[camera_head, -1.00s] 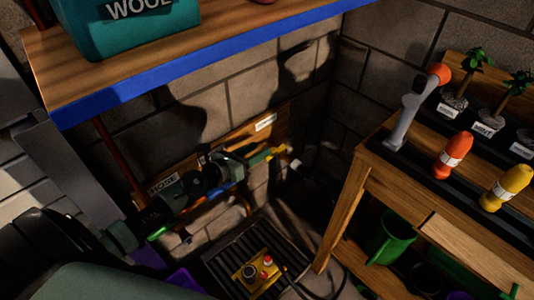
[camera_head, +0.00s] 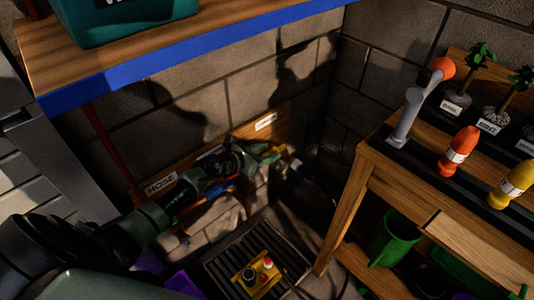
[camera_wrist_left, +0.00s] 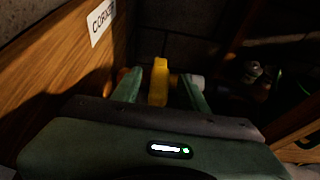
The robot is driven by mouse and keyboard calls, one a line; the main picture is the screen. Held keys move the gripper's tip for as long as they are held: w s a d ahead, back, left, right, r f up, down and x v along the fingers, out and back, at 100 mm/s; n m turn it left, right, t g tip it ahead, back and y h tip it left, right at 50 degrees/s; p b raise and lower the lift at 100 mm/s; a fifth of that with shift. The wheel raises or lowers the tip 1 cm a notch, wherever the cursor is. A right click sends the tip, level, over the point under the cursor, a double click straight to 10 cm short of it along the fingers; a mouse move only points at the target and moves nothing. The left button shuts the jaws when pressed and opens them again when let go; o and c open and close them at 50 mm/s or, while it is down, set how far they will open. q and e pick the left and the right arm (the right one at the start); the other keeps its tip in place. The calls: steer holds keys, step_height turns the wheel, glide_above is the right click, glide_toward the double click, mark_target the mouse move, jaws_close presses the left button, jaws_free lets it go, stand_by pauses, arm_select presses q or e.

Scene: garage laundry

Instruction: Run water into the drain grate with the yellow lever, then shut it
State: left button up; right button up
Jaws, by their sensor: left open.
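My left gripper (camera_head: 272,153) reaches in from the left to the wooden board on the wall, in front of the taps. In the left wrist view the yellow lever (camera_wrist_left: 158,82) stands upright between the two green fingers of this gripper (camera_wrist_left: 160,92), which are apart. I cannot tell whether either finger touches it. In the head view the gripper mostly hides the lever. The dark slatted drain grate (camera_head: 222,268) lies on the floor below. I cannot make out any water. My right gripper is not in view.
A yellow tray (camera_head: 258,286) with small round items sits on the grate. A blue-edged shelf (camera_head: 200,68) hangs above my arm. A wooden bench (camera_head: 345,215) stands at the right, with a green jug (camera_head: 392,238) below. A CORNER-like label (camera_wrist_left: 101,20) marks the board.

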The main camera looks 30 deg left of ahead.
arm_select(q)
jaws_close()
stand_by(1.4)
